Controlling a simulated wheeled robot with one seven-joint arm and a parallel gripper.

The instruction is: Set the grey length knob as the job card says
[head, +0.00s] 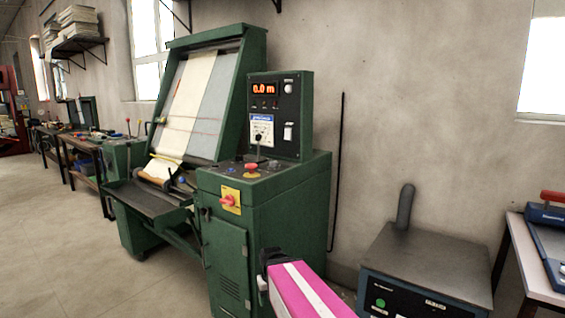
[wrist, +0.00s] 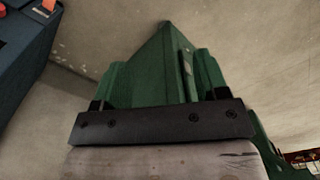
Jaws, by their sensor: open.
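The green machine (head: 268,235) stands against the wall, with a dark upright control panel (head: 291,106) on its cabinet. The panel's red display (head: 263,89) reads 0.0 m. A white and blue card (head: 261,124) is below the display; its print is too small to read, and I cannot tell if it is the job card. Small controls sit on the cabinet top, but I cannot tell which is the grey length knob. My gripper (head: 264,284) is open and apart from the machine, low in front of the cabinet. In the wrist view, its dark bar crosses before green surfaces.
A red button (head: 251,168) is on the cabinet top and a red switch on a yellow plate (head: 231,199) is on its front corner. A dark box with a grey pipe (head: 405,207) and a table (head: 508,250) stand at right. Open floor lies at left.

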